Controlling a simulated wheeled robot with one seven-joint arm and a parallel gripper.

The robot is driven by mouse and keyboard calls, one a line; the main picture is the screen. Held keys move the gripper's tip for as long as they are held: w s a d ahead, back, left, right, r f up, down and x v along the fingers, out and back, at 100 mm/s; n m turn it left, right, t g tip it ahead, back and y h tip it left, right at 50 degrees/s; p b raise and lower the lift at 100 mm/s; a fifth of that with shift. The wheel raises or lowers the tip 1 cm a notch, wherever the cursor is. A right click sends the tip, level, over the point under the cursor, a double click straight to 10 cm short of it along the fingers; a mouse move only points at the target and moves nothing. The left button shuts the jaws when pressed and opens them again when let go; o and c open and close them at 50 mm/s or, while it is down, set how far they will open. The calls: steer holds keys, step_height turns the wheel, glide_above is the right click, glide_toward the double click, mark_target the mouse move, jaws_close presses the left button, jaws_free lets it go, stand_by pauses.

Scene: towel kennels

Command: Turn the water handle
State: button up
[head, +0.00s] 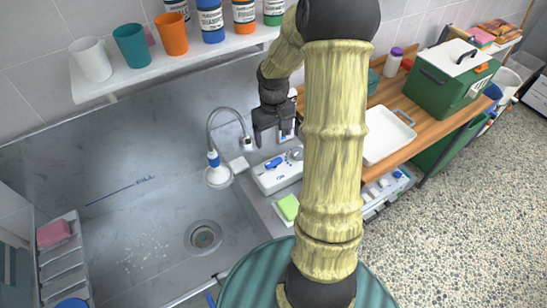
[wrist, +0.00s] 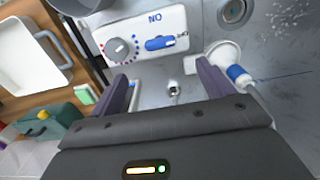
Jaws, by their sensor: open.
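The water handle is a small blue lever (head: 274,163) on a white panel (head: 268,181) marked ON, at the right edge of the sink. In the wrist view the blue lever (wrist: 160,43) lies roughly lengthwise along the panel, beside a round grey dial (wrist: 120,49). My gripper (head: 272,138) is open and empty, with its fingers pointing down near the back of the panel. In the wrist view, the lever shows beyond the space between the fingertips (wrist: 165,76), and I see no contact. My arm hides part of the area right of the panel.
A curved spout with a white and blue spray head (head: 217,175) stands left of the panel, near the left finger. The grey sink basin (head: 130,220) is open. Above is a shelf (head: 180,60) of cups and bottles. A white tray (head: 384,135) and green box (head: 452,80) sit right.

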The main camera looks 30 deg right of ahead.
mark_target(273, 161)
step_height(273, 161, down, 12)
steer(key=shift+f+p, duration=0.1)
steer(key=shift+p, duration=0.8)
steer(key=c, duration=1)
